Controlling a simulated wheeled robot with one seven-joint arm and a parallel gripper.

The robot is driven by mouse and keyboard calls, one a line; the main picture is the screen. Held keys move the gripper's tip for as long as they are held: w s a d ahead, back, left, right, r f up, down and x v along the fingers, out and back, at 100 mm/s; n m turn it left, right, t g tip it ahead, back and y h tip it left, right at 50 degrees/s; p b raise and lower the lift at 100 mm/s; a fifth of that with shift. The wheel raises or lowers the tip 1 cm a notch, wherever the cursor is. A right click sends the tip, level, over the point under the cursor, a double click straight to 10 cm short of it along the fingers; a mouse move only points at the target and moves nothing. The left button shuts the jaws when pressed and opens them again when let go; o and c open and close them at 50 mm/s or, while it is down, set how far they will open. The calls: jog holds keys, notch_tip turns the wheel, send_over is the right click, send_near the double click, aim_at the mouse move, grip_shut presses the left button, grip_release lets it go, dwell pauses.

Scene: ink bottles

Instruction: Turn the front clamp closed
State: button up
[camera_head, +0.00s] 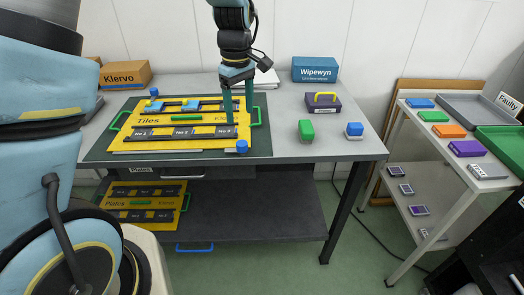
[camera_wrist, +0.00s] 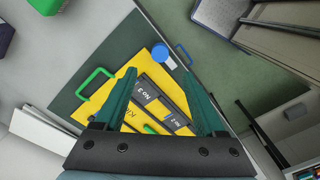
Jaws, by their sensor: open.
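The front clamp is a blue round knob (camera_head: 242,146) at the front right corner of the yellow Tiles board (camera_head: 160,146). In the wrist view the blue knob (camera_wrist: 161,50) has a pale piece beside it, just past my fingertips. A second blue clamp (camera_head: 154,92) stands at the board's back left. My gripper (camera_head: 238,115) points down over the board's right end, behind the front clamp. Its green fingers are apart with nothing held between them; they also show in the wrist view (camera_wrist: 160,75). Whether the fingertips touch the board is unclear.
The board lies on a dark mat (camera_head: 262,148) and has green handles (camera_head: 256,117). Green (camera_head: 306,131) and blue-and-white (camera_head: 354,132) blocks and a dark case (camera_head: 322,106) stand to the right. Another yellow board (camera_head: 145,203) lies on the lower shelf. The grey tabletop between the mat and blocks is clear.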

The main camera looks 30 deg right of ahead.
aim_at(242, 143)
notch_tip(242, 143, down, 11)
jog(key=shift+r+p, duration=0.2)
jog(key=shift+p, duration=1.05)
jog(key=shift+c, duration=0.2)
grip_shut()
